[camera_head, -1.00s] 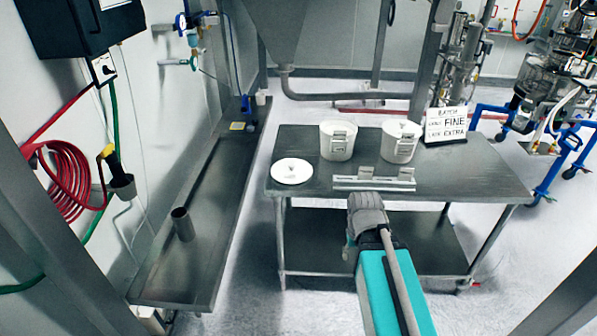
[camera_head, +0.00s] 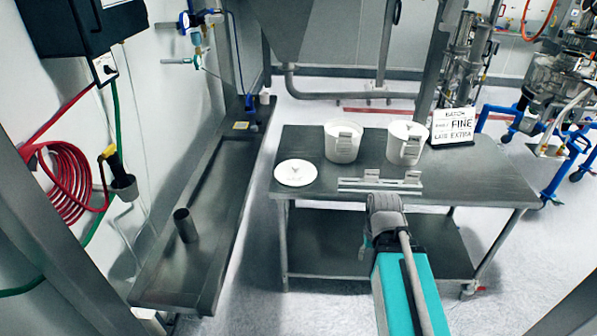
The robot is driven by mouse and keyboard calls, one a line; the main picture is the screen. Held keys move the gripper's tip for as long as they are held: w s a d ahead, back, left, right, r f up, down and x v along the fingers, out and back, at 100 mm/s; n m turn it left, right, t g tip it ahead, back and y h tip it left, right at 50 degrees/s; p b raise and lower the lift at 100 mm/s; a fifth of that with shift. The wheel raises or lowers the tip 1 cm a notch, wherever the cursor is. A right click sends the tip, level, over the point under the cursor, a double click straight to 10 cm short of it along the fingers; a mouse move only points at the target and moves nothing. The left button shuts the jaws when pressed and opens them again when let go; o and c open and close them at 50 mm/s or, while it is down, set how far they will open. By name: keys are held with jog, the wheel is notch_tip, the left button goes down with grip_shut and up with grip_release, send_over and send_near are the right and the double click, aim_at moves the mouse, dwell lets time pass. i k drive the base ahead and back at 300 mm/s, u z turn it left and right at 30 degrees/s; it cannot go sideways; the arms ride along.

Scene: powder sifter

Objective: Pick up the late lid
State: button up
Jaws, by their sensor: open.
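A white round lid (camera_head: 296,173) with a small raised knob in the middle lies flat at the left end of the metal table. It is the only loose lid I can make out, and no writing on it is readable. My arm reaches in from the bottom of the picture, and its grey wrist is at the table's front edge, right of the lid and apart from it. My gripper's fingers are hidden from this camera.
The metal table (camera_head: 470,185) holds two white buckets (camera_head: 342,147) (camera_head: 406,148), a metal bracket (camera_head: 380,186) in front of them and a sign (camera_head: 453,127) reading FINE and EXTRA. A long steel bench (camera_head: 215,210) with an upright metal tube stands left, across a floor gap.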

aim_at(294, 173)
jog(key=i, duration=0.95)
